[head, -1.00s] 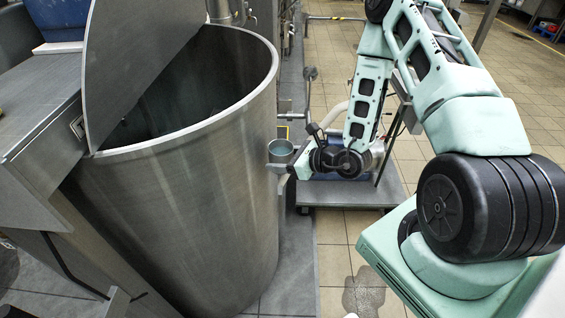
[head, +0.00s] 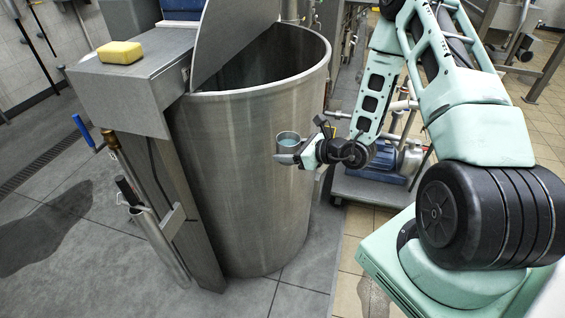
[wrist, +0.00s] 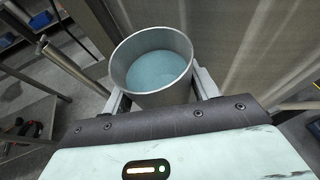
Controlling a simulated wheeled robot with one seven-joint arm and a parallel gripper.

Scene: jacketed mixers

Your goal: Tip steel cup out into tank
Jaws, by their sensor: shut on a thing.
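The steel cup (head: 288,143) is upright in my gripper (head: 299,158), beside the right outer wall of the tank, below its rim. In the wrist view, the cup (wrist: 143,96) stands between the two fingers of my gripper (wrist: 158,95), and pale blue contents show inside it. My gripper is shut on the cup. The tank (head: 245,170) is a large, tall open steel vessel left of the cup. Its inside is dark, and its bottom is hidden. The tank wall (wrist: 240,45) also shows close to the cup in the wrist view.
A raised lid plate (head: 232,38) stands over the tank's left side. A steel housing (head: 135,80) with a yellow sponge (head: 120,52) adjoins it. A blue-motored pump on a cart (head: 385,165) stands behind my gripper. Grey floor (head: 60,220) is open at left.

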